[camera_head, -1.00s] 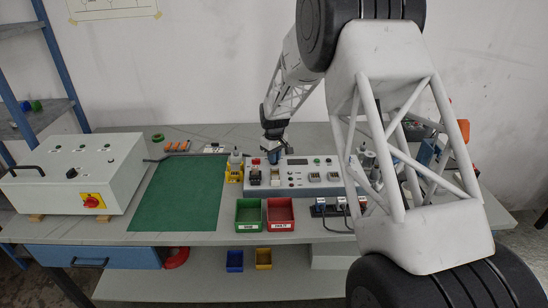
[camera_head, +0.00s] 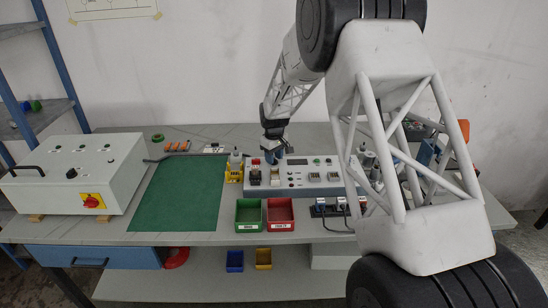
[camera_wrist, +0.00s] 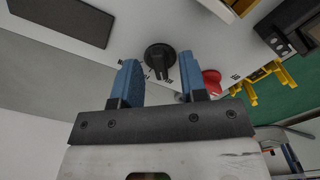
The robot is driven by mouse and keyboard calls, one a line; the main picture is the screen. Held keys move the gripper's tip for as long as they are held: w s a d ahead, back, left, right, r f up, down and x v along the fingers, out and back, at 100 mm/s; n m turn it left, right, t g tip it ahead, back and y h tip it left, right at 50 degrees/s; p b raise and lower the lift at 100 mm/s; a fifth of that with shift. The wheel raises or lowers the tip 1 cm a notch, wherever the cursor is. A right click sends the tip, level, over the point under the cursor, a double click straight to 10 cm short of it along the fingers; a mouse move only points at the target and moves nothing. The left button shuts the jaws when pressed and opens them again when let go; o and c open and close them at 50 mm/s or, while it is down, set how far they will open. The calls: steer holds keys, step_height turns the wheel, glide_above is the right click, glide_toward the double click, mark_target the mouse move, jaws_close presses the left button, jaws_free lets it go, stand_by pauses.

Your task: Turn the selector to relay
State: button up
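The selector is a round black knob (camera_wrist: 160,57) with a raised grip, set in a pale panel with small printed marks around it. My gripper (camera_wrist: 159,72) has two blue fingers, spread apart, with the knob showing between their tips. I cannot tell whether either finger touches the knob. In the head view my gripper (camera_head: 272,157) points down at the left part of the grey-white plate processor (camera_head: 312,190). The selector is hidden there behind my gripper.
A red button (camera_wrist: 211,82) sits close to the right finger. A yellow holder (camera_head: 234,172) stands left of the processor. Green (camera_head: 248,228) and red (camera_head: 281,227) bins stand in front. The green mat (camera_head: 180,195) is clear.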

mark_target(275, 160)
steer(key=shift+r, duration=3.85)
steer(key=shift+s+d+r, duration=0.2)
steer(key=shift+s+r, duration=0.05)
steer(key=shift+r, duration=0.1)
steer(key=s+d+r+m, duration=0.1)
steer(key=s+d+r, duration=0.2)
steer(key=s+r, duration=0.45)
steer(key=s+d+r+m+t, duration=0.1)
steer(key=s+d+r+m, duration=0.2)
steer(key=s, duration=0.7)
steer(key=s+d+r, duration=0.4)
steer(key=s+r, duration=0.2)
steer(key=s, duration=0.3)
steer(key=s+d+m, duration=0.2)
steer(key=s, duration=1.2)
steer(key=s+d+f+m+t, duration=0.1)
steer(key=s+d+m, duration=0.1)
steer(key=s, duration=1.3)
steer(key=shift+s+d+t, duration=0.2)
steer(key=shift+d+t, duration=0.05)
steer(key=shift+t, duration=0.05)
